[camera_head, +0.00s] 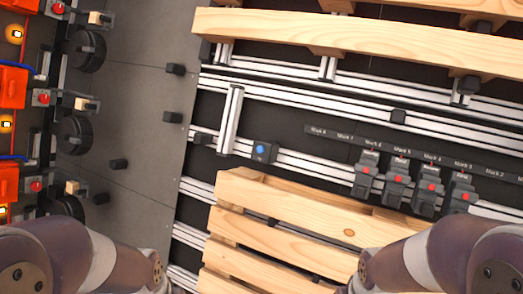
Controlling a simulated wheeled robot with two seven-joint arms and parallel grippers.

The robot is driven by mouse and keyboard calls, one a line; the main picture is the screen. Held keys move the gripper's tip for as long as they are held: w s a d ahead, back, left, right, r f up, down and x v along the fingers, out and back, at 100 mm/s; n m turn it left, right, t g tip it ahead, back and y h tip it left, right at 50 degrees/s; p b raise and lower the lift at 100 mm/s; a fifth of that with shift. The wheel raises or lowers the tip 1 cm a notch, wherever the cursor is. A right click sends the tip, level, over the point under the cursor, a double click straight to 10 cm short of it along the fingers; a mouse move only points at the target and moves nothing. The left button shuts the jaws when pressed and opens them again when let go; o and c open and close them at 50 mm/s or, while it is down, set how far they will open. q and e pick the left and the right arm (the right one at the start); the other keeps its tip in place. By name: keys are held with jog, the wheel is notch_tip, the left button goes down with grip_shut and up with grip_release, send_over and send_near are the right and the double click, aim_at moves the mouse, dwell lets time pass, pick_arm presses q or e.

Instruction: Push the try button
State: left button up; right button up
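A round blue button (260,149) sits on a small black box (268,158) fixed to an aluminium rail near the middle of the view. Small lettering under the button is too small to read surely. It stands just above the corner of a wooden pallet and nothing covers it. My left arm shows at the bottom left and my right arm at the bottom right, both as upper links only. Neither gripper is in view, and both arms are well apart from the button.
A wooden pallet (290,236) lies below the button, and wooden beams (300,32) cross above. Several grey clamps with red buttons (398,179) stand right along the rail under a label strip (430,155). Orange units (12,90) line the left. Grey floor (135,110) lies between.

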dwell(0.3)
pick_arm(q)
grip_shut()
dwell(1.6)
